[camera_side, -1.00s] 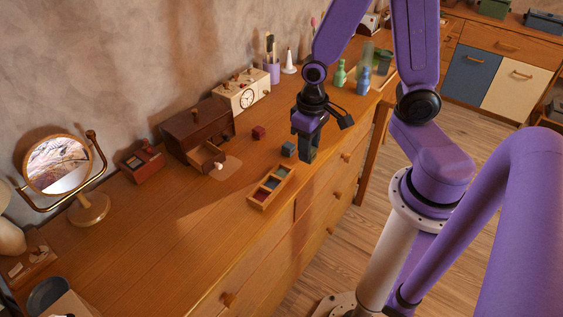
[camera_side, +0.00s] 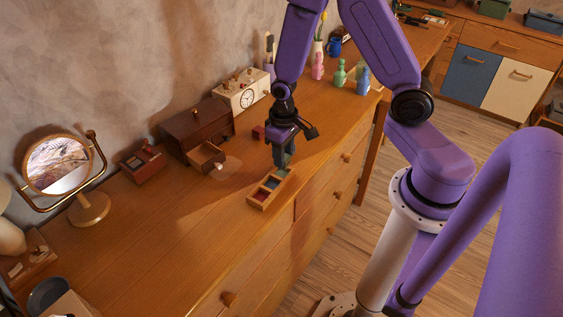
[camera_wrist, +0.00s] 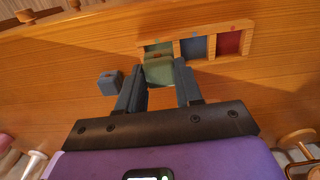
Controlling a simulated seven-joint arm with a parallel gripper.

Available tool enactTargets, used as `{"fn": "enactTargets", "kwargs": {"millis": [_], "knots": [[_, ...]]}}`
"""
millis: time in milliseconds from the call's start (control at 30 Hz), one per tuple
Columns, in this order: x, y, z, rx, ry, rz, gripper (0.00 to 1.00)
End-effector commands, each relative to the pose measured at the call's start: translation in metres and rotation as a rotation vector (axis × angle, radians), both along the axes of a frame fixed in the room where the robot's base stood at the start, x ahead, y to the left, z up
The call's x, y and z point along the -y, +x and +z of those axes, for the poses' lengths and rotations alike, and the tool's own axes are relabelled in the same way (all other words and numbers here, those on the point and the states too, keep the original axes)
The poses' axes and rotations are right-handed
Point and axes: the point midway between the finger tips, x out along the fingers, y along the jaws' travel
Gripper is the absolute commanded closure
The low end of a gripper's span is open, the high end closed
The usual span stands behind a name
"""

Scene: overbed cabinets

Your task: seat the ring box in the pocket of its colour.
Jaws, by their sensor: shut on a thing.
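A green ring box (camera_wrist: 160,71) is held between the fingers of my gripper (camera_wrist: 161,82) in the wrist view. My gripper (camera_side: 281,160) is over the far end of the small wooden tray (camera_side: 253,202) in the side view. The tray (camera_wrist: 249,52) has a green pocket (camera_wrist: 158,47), a blue pocket (camera_wrist: 194,47) and a red pocket (camera_wrist: 229,43). The green box overlaps the near part of the green pocket in the wrist view. I cannot tell whether it touches the tray.
A blue-grey box (camera_wrist: 109,82) stands beside my left finger. A red box (camera_side: 258,132) is behind the gripper. A dark chest (camera_side: 193,125) with an open drawer (camera_side: 206,156) stands to the left. The dresser top in front is clear.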

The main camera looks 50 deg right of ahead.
Motion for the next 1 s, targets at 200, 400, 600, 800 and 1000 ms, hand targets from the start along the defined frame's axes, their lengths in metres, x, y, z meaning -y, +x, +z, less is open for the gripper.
{"fn": "enactTargets", "kwargs": {"millis": [200, 400, 600, 800, 1000], "knots": [[0.0, 0.006, -0.015, -0.004, -0.001, 0.0, 0.94], [0.0, 0.005, -0.035, -0.003, -0.001, 0.0, 0.94], [0.0, 0.006, -0.038, 0.001, 0.0, 0.0, 0.94], [0.0, 0.006, -0.039, 0.0, 0.0, 0.0, 0.94], [0.0, 0.006, -0.041, 0.0, 0.0, 0.0, 0.4]]}}
